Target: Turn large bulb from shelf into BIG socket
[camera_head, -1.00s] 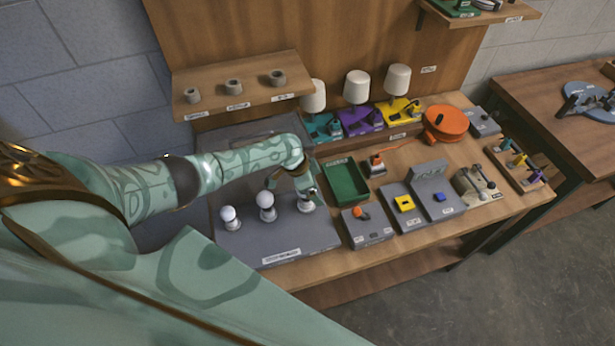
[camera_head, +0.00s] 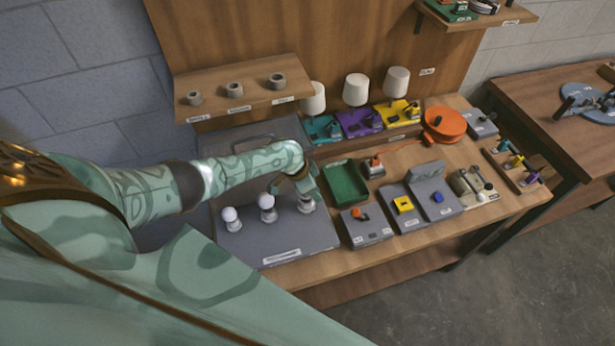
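My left arm reaches in from the left, and its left gripper (camera_head: 303,193) points down over the rightmost of three sockets on a grey board (camera_head: 290,240). A pale piece, the rightmost socket or the base of a bulb (camera_head: 305,206), shows just under the fingers. The gripper hides what is above it, so the large bulb cannot be made out, nor whether the fingers are closed. Two white bulbs stand upright in the left socket (camera_head: 230,215) and the middle socket (camera_head: 266,201). The wall shelf (camera_head: 240,102) bears three grey ring holders that look empty. My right gripper is not in view.
A green tray (camera_head: 345,184) lies right of the gripper. Grey switch boxes (camera_head: 366,232) stand along the front edge. Three lamps with white shades (camera_head: 356,90) stand at the back. An orange reel (camera_head: 443,122) lies to the right.

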